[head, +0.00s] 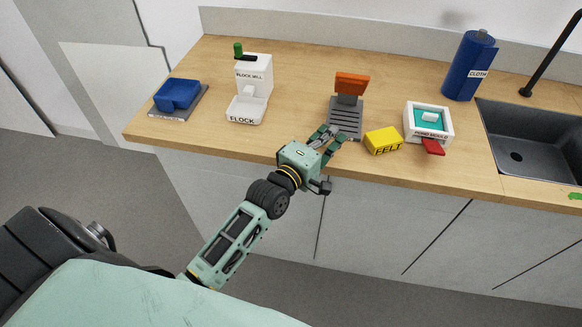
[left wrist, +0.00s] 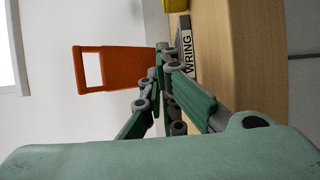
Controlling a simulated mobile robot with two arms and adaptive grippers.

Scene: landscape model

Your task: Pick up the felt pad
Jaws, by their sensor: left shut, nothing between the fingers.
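The felt pad (head: 383,141) is a yellow block with the word FELT on its front, lying near the front edge of the counter in the head view. A yellow patch at the top of the left wrist view (left wrist: 178,5) looks like part of it. My left gripper (head: 331,137) is at the counter's front edge, to the left of the pad and apart from it. It is shut and empty, in front of the grey ribbed wringing board (head: 346,118). It also shows in the left wrist view (left wrist: 163,68). My right gripper is not in view.
The board's orange handle (head: 351,83) rises behind my gripper. A pond mould (head: 428,124) with a red tab stands right of the pad, by the sink (head: 530,145). A flock mill (head: 253,80), blue block (head: 178,94) and blue cloth roll (head: 470,66) stand farther off.

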